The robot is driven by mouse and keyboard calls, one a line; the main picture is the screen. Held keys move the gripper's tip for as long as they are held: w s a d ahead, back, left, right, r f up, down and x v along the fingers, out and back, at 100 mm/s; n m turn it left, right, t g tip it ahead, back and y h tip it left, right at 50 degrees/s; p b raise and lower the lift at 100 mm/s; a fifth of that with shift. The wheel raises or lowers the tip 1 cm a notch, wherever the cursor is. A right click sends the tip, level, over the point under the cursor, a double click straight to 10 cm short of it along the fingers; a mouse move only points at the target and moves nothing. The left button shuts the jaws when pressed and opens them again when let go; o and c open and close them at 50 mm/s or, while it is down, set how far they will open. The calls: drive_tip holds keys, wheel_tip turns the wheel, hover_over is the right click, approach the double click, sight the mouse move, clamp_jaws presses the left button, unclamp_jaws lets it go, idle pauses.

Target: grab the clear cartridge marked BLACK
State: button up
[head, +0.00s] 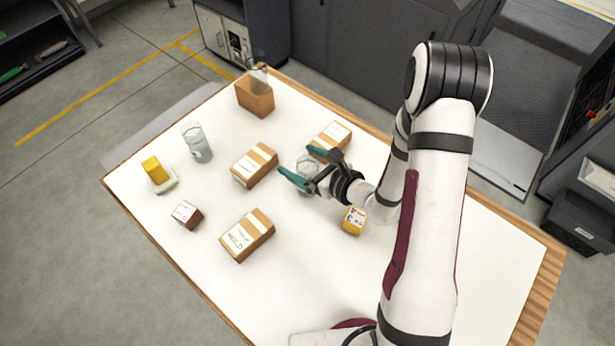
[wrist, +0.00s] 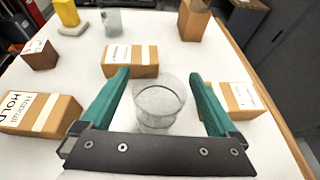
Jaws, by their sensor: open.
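Three clear cylinders are in view, and I cannot read BLACK on any of them. One clear cylinder (head: 306,176) stands on the white table by my gripper (head: 297,161). In the wrist view this clear cylinder (wrist: 158,104) lies between the teal fingers of my gripper (wrist: 160,74), with a gap at each side. The gripper is open and empty. A second clear cylinder (head: 197,143) stands upright at the left of the table, with a small mark low on its side. A third clear cylinder (head: 259,75) shows at the brown box at the back corner.
Taped cartons stand around the gripper: a middle one (head: 254,165), one behind it (head: 330,139) and a HOLD one (head: 247,235). A yellow block (head: 155,168), a dark red box (head: 186,214) and a yellow box (head: 354,221) also stand here. The front of the table is free.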

drive_tip(key=shift+w+a+f, duration=0.2)
drive_tip(key=shift+w+a, duration=0.1)
drive_tip(key=shift+w, duration=0.05)
clamp_jaws()
idle(0.3)
